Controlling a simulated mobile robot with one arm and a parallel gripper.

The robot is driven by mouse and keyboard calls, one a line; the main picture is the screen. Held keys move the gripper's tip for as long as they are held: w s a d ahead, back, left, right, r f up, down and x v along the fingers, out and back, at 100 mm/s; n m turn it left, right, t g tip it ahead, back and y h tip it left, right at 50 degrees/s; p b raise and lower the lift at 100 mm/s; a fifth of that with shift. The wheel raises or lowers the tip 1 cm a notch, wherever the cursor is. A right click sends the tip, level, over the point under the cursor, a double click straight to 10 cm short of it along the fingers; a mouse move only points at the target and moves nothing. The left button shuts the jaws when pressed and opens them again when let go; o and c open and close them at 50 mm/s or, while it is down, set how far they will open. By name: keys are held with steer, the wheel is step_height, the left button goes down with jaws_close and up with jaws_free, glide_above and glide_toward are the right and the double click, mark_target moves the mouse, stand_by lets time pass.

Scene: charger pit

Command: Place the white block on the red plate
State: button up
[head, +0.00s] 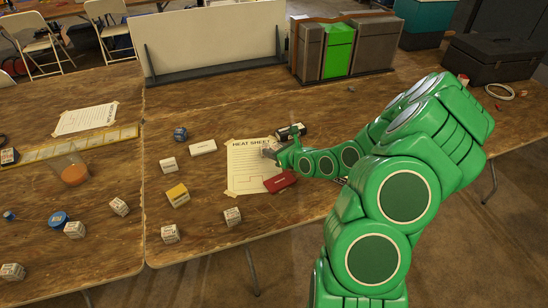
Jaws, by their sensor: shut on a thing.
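My gripper (272,151) is over the upper right part of the heat sheet, seen small and from the side. It is shut on a small pale block (267,153), mostly hidden by the fingers; I cannot tell its marks. A flat red piece (280,182) lies at the sheet's lower right, just below my gripper in the picture; it is the only flat red thing I see, and I cannot tell whether it is a plate. A long white block (203,146) and smaller printed white blocks (168,165) lie to the left, apart from my gripper.
The heat sheet (245,172) lies on the wooden table. A black cylinder (291,131) is behind my gripper. A yellow-topped block (177,195), a dark blue ball (180,134) and an orange-filled cup (71,170) stand left. Bins (338,50) stand at the back. Front right table is clear.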

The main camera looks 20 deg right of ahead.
mark_target(276, 179)
steer(key=shift+r+y, duration=0.3)
steer(key=shift+r, duration=0.4)
steer(key=shift+s+a+n+g+y, duration=0.2)
steer(key=shift+n+g+y, duration=0.3)
steer(key=shift+n+y, duration=0.3)
steer(key=shift+s+a+f+n+g+y, duration=0.1)
steer(key=shift+s+f+n+g+y, duration=0.2)
steer(key=shift+s+n+y, duration=0.15)
steer(key=shift+n+g+y, duration=0.6)
steer(key=shift+n+y, duration=0.05)
steer(key=shift+n, duration=0.3)
steer(key=shift+s+f, duration=0.35)
steer(key=shift+f, duration=1.25)
steer(key=shift+s+f, duration=0.35)
steer(key=shift+f, duration=1.25)
steer(key=shift+s+f, duration=0.35)
steer(key=shift+f, duration=1.25)
steer(key=shift+f, duration=0.1)
steer(key=o, duration=1.1)
